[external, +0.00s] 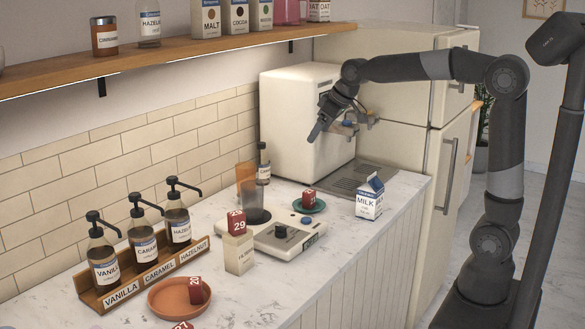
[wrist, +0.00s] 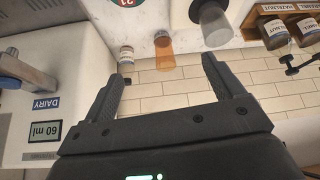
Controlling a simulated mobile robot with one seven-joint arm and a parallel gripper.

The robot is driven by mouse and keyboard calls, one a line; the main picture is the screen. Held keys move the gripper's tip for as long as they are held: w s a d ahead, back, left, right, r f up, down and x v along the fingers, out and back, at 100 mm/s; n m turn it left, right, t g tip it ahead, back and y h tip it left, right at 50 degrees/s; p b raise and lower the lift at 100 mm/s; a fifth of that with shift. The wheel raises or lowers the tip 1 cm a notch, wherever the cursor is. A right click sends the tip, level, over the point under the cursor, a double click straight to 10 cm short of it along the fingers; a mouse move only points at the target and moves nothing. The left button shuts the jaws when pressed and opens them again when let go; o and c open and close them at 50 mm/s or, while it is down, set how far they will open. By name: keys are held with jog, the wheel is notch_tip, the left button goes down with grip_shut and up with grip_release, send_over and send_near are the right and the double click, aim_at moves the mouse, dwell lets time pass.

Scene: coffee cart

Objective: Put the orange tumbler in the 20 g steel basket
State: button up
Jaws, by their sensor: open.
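The orange tumbler (external: 245,173) stands on the counter near the tiled wall, partly hidden behind a grey tumbler. In the wrist view, which is turned upside down, the orange tumbler (wrist: 164,52) shows beyond the fingers, roughly between them in the picture. My gripper (external: 316,134) is raised in front of the white coffee machine, well above the counter and apart from the tumbler. The wrist view shows my gripper (wrist: 164,72) open, with nothing between its fingers. I cannot make out a steel basket marked 20 g in either view.
A dark bottle (external: 264,165) is beside the orange tumbler. A green saucer (external: 323,207) with a red cube, a milk carton (external: 369,198), a syrup rack and a terracotta dish (external: 163,298) share the counter.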

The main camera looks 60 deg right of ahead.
jog(key=s+d+f+m, duration=0.1)
jog(key=s+f, duration=0.3)
jog(key=s, duration=1.1)
jog(key=s+d+f+m, duration=0.1)
jog(key=s+f, duration=0.3)
jog(key=s, duration=1.1)
jog(key=shift+d+f+h, duration=0.15)
jog(key=shift+d+h, duration=0.1)
jog(key=shift+h, duration=0.15)
jog(key=shift+w, duration=0.1)
